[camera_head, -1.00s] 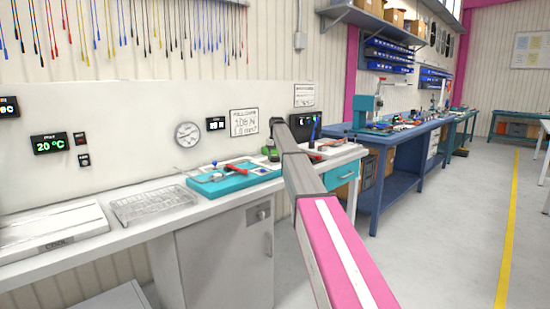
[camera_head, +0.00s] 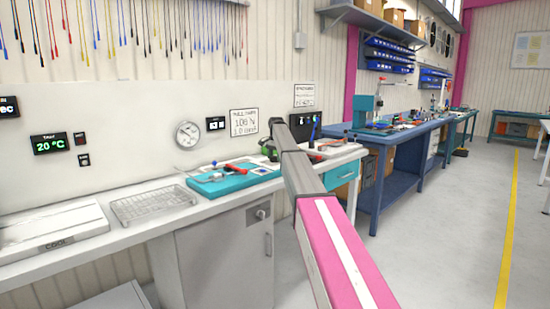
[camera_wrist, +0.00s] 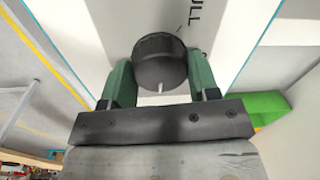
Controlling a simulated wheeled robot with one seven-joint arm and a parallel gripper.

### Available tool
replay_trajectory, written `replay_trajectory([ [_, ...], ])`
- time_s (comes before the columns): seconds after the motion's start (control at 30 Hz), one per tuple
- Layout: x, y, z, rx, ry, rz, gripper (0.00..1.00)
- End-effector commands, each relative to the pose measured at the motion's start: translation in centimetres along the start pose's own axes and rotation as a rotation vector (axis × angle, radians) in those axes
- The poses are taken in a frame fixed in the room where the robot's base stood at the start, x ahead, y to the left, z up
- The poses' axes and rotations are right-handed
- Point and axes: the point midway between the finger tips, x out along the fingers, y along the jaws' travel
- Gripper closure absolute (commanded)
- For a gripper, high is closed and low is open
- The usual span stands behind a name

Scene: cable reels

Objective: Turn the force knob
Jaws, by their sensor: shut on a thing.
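The force knob (camera_wrist: 160,62) is a round black knob with a ribbed rim and a short white pointer mark, which points toward my gripper's base in the wrist view. It sits in front of a white panel (camera_wrist: 215,50) with partly visible lettering ending in "ULL". My gripper (camera_wrist: 155,85) has green fingers on either side of the knob and is shut on it. In the head view my gripper (camera_head: 268,150) is small, beside the wall at the far end of the bench, and the knob cannot be made out there.
A teal tray (camera_head: 232,183) with tools lies on the white bench, left of my gripper. A wire rack (camera_head: 150,204) stands further left. A round dial gauge (camera_head: 188,135) and small displays are on the wall. A blue workbench (camera_head: 405,140) stands to the right, beside open floor.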

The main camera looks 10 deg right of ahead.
Motion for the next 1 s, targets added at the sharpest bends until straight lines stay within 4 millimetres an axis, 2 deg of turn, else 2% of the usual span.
replay_trajectory([
  [0.3, -0.05, -0.02, 0.01, 0.099, 0.006, 0.0, 0.69],
  [0.77, -0.05, -0.02, 0.0, 0.113, 0.007, -0.001, 0.69],
  [0.8, -0.05, -0.02, 0.0, 0.112, 0.007, -0.001, 0.42],
  [0.87, -0.04, -0.02, 0.0, 0.112, 0.007, -0.001, 0.22],
  [0.9, -0.04, -0.02, 0.0, 0.112, 0.007, -0.001, 0.19],
  [1.0, -0.03, -0.02, 0.0, 0.112, 0.006, -0.001, 0.19],
])
